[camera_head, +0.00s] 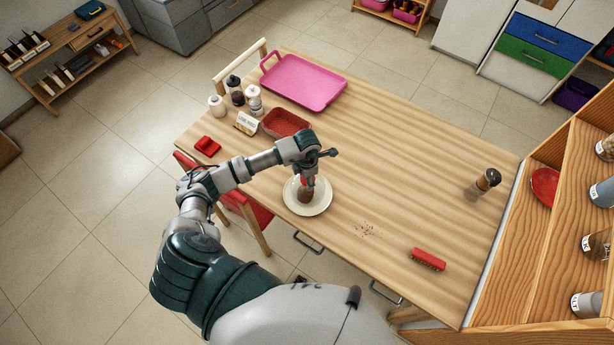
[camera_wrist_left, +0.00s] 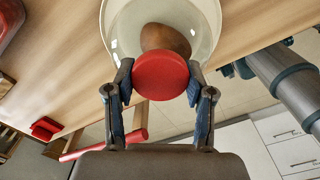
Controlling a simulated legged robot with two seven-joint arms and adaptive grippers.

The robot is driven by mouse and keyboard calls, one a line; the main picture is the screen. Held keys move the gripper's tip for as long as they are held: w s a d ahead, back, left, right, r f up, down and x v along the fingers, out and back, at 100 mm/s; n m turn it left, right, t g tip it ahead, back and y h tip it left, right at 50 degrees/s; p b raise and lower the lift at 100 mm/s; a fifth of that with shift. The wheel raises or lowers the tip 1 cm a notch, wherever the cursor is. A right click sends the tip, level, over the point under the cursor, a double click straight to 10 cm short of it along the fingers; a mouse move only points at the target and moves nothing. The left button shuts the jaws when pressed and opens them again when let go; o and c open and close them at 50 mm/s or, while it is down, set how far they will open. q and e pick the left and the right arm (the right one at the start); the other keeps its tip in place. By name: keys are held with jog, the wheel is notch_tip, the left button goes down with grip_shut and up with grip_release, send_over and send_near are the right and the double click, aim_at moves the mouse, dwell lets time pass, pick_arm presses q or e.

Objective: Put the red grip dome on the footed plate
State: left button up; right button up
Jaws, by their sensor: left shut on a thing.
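The white footed plate (camera_head: 321,206) is on the wooden table in front of my left arm, with a brown rounded item (camera_head: 305,196) on it. My left gripper (camera_head: 308,181) is directly above the plate, pointing down. In the left wrist view its fingers are shut on the round red grip of the dome (camera_wrist_left: 161,76). Pale glints around the grip suggest a clear dome body, but its edge is hard to make out. The brown item and plate show beyond the grip. I cannot tell whether the dome touches the plate. My right gripper is not in view.
A pink tray (camera_head: 305,83), red dish (camera_head: 286,122), small sign (camera_head: 246,123) and several jars stand at the table's far left. A red brush (camera_head: 428,259) lies near crumbs (camera_head: 367,230). A shaker (camera_head: 488,180) stands near the right shelf (camera_head: 560,240).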

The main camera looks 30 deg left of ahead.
pick_arm(q)
jog(key=shift+f+b, duration=0.45)
jog(key=shift+f, duration=0.25)
dwell(0.3)
jog(key=o, duration=1.4)
